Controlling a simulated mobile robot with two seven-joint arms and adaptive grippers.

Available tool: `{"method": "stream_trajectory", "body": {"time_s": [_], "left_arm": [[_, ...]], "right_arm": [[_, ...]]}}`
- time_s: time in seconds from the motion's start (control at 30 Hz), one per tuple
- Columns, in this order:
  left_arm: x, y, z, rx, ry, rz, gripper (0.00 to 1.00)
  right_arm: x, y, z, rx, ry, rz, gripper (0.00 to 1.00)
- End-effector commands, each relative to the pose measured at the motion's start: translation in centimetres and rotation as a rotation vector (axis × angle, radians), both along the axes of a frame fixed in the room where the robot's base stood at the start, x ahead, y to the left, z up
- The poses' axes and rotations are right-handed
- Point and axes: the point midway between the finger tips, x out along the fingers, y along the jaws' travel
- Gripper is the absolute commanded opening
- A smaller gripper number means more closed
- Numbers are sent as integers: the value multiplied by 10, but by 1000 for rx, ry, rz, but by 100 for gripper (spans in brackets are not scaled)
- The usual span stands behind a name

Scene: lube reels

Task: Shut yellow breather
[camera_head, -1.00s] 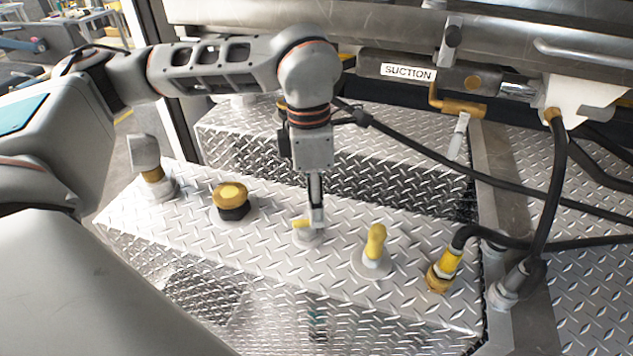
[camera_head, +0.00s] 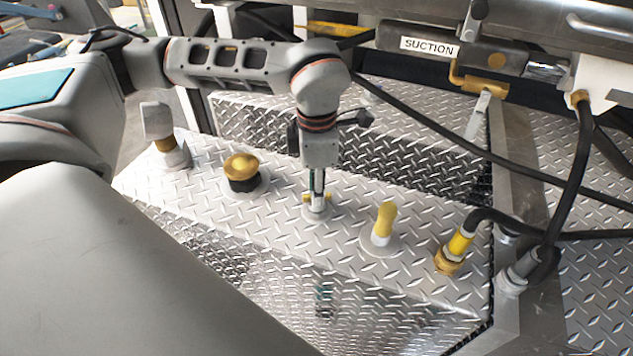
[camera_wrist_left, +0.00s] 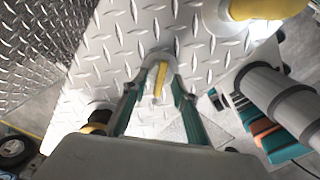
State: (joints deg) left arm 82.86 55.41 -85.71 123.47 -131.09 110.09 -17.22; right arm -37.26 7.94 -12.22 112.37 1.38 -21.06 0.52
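A small valve with a yellow handle (camera_head: 306,197) stands on the diamond-plate box top, on a round pale base. My left gripper (camera_head: 317,208) points down over it, and parts of the handle show on both sides of the fingers. In the left wrist view the yellow handle (camera_wrist_left: 160,82) lies between the two teal fingers (camera_wrist_left: 162,80), which are partly drawn together. Some gap seems to show beside the handle; contact is unclear. Another yellow handle (camera_head: 384,222) stands upright to the right. My right gripper is not in view.
A brass cap (camera_head: 241,166) and a grey-headed fitting (camera_head: 158,122) stand to the left. A yellow hose fitting (camera_head: 455,250) with a black hose is at the right end. A black hose (camera_head: 430,145) crosses behind, below the SUCTION label (camera_head: 429,47).

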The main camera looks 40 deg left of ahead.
Motion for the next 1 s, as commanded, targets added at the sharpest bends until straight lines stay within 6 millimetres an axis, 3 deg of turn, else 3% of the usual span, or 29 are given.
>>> {"method": "stream_trajectory", "body": {"time_s": [0.2, 0.3, 0.57, 0.83, 1.0], "left_arm": [[0, 0, 0, 0, 0, 0, 25], [0, 0, 0, 0, 0, 0, 0], [0, 0, 1, 0, 0, -32, 0], [0, 0, 4, 0, 0, -377, 0], [0, 0, 2, -1, 0, -498, 0]], "right_arm": [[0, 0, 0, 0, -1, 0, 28], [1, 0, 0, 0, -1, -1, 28], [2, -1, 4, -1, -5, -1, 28], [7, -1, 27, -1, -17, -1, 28], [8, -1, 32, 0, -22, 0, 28]]}}
